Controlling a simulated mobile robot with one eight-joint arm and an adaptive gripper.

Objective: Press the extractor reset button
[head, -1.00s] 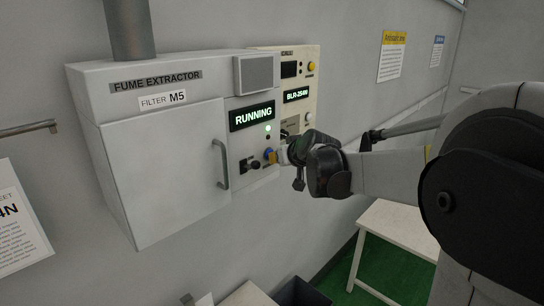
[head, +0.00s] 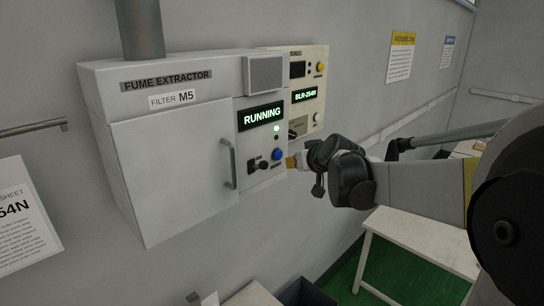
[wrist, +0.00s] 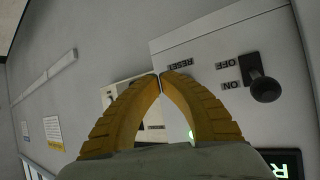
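The fume extractor (head: 165,150) is a grey wall box with a lit RUNNING display (head: 261,116) and a green light. Its blue round button (head: 277,154) sits low on the panel, beside a black switch (head: 262,166). In the wrist view the RESET label (wrist: 183,66) is just beyond my fingertips; the button itself does not show there, seemingly hidden by the fingers. My gripper (wrist: 160,75) has its yellow fingertips together with nothing between them. In the head view my gripper (head: 292,162) is just right of the blue button, apparently a little off the panel.
The black ON/OFF switch knob (wrist: 264,89) sticks out beside my fingers. A beige BLR-254N panel (head: 306,85) is mounted right of the extractor. The door handle (head: 230,164) protrudes at left. A white table (head: 420,240) stands below my arm.

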